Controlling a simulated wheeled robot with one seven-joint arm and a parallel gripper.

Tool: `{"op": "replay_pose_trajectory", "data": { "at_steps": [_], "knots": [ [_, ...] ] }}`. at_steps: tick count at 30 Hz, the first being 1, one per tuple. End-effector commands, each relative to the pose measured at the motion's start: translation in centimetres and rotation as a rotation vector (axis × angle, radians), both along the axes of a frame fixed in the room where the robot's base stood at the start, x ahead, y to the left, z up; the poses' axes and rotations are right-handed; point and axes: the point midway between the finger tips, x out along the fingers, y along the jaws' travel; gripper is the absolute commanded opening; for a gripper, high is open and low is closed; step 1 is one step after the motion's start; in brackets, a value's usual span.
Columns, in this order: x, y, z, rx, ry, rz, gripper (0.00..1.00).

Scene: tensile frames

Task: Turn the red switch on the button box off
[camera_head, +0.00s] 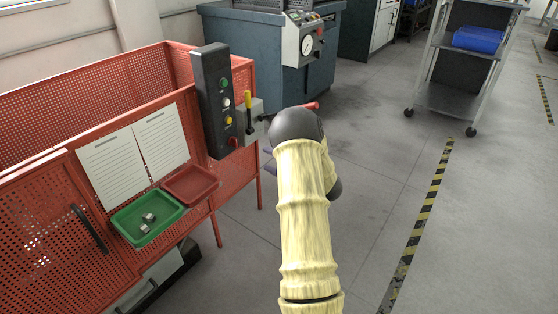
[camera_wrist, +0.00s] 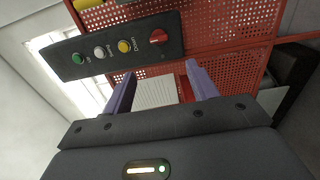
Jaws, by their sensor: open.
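The button box (camera_head: 212,100) is a tall dark panel fixed upright on the red perforated frame, left of my arm in the head view. It carries a green, a white and a yellow button, with the red switch (camera_head: 232,141) at its lower end. In the wrist view the box (camera_wrist: 115,50) lies across the upper left, and the red switch (camera_wrist: 158,37) is at its right end. My gripper (camera_wrist: 160,82) is open and empty, its two purple fingers apart, with the switch beyond them near the top. In the head view my arm mostly hides the gripper.
A grey box with a yellow lever (camera_head: 248,112) and a red-tipped handle (camera_head: 312,105) sits just right of the button box. A green tray (camera_head: 128,226) with small metal parts, a red tray (camera_head: 190,172) and paper sheets (camera_head: 135,150) are on the frame.

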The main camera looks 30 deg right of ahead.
Motion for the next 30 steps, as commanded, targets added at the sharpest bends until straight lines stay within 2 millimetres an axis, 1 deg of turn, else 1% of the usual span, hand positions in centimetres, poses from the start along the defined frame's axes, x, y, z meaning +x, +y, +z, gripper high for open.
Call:
{"op": "replay_pose_trajectory", "data": {
  "at_steps": [1, 3, 6, 9, 24, 26, 30],
  "knots": [
    [-0.8, -0.4, 0.2, 0.001, 0.003, -0.003, 0.58],
    [-1.7, -0.7, 0.1, 0.000, 0.003, -0.002, 0.58],
    [-2.4, -0.9, 0.0, 0.001, 0.001, -0.001, 0.58],
    [-2.7, -1.0, 0.0, 0.000, 0.000, 0.001, 0.58],
    [-2.6, -0.9, 0.0, 0.001, 0.001, -0.001, 0.58],
    [-2.4, -0.8, 0.2, 0.005, 0.008, -0.008, 0.58],
    [-1.2, -0.2, 1.6, 0.040, 0.059, -0.067, 0.58]
  ]
}}
